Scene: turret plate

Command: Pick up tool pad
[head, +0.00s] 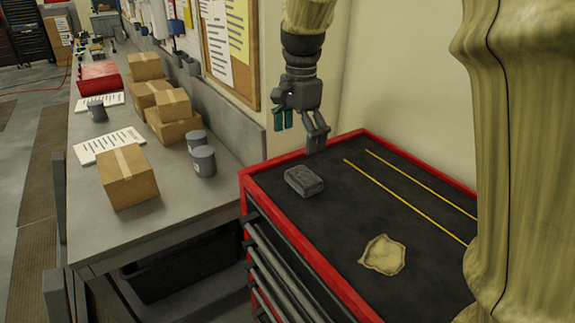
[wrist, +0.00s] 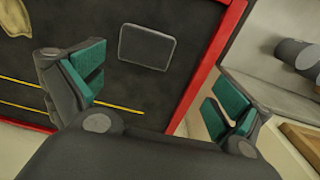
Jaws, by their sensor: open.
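The grey, box-shaped block (head: 304,181), which I take to be the tool pad, lies flat on the black top of the red tool chest (head: 262,172), near its back left part. In the wrist view the pad (wrist: 147,47) is a dark rounded rectangle on the black surface, beyond my fingers and apart from them. My gripper (head: 300,130) hangs above the chest's back left corner, higher than the pad. In the wrist view my gripper (wrist: 155,98) is open and empty, with teal finger faces spread wide.
A tan, flat, irregular piece (head: 383,255) lies on the chest top in front of the pad. Two yellow lines (head: 410,197) run along the top. A grey workbench (head: 140,226) with cardboard boxes (head: 128,178) and dark cans (head: 203,161) stands left. The wall and corkboard (head: 228,50) are close behind.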

